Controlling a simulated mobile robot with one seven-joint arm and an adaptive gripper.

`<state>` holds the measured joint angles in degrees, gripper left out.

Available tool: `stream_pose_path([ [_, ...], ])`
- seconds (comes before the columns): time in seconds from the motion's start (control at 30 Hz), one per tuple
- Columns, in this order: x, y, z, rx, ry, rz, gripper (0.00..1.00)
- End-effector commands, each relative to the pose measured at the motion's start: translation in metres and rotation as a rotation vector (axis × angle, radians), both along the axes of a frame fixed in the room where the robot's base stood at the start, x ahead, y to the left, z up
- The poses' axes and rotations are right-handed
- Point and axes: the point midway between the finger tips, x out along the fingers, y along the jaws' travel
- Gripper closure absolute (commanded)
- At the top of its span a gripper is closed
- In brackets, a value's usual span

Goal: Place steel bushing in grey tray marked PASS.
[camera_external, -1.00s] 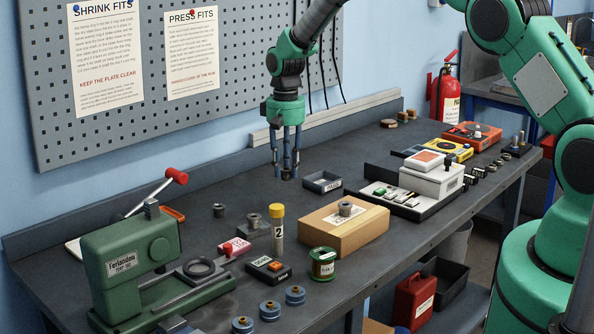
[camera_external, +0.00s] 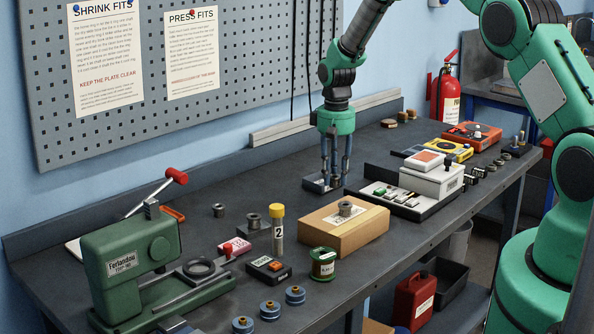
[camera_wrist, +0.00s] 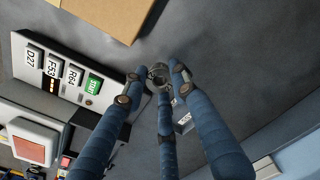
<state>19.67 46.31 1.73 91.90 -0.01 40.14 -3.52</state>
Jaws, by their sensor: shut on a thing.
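My gripper (camera_external: 335,184) has its blue fingers pointing down at the small grey tray (camera_external: 310,187) in the external view. In the wrist view my gripper (camera_wrist: 159,80) is shut on a grey ring-shaped part, the steel bushing (camera_wrist: 158,73), held between the fingertips. The fingers hide the bushing in the external view. The tray's white label (camera_wrist: 184,119) shows partly behind the fingers in the wrist view; its word is not legible. I cannot tell whether the bushing touches the tray floor.
A cardboard box (camera_external: 330,237) with a grey ring part (camera_external: 345,208) on top stands in front. A switch panel (camera_external: 385,200) and white scale-like box (camera_external: 432,181) stand to the right. The bench behind the tray is clear.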

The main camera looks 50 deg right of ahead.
Motion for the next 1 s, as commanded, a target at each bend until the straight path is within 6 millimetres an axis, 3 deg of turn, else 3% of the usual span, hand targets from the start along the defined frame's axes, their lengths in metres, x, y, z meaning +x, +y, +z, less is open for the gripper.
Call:
stream_pose_path([
  [0.13, -0.021, -0.024, -0.007, -0.001, -0.002, 0.012, 1.0],
  [0.33, -0.03, -0.032, -0.01, 0.0, -0.001, 0.021, 1.0],
  [0.73, -0.027, -0.033, -0.01, -0.001, -0.002, 0.021, 1.0],
  [1.0, -0.005, -0.042, -0.013, -0.001, -0.002, 0.02, 1.0],
])
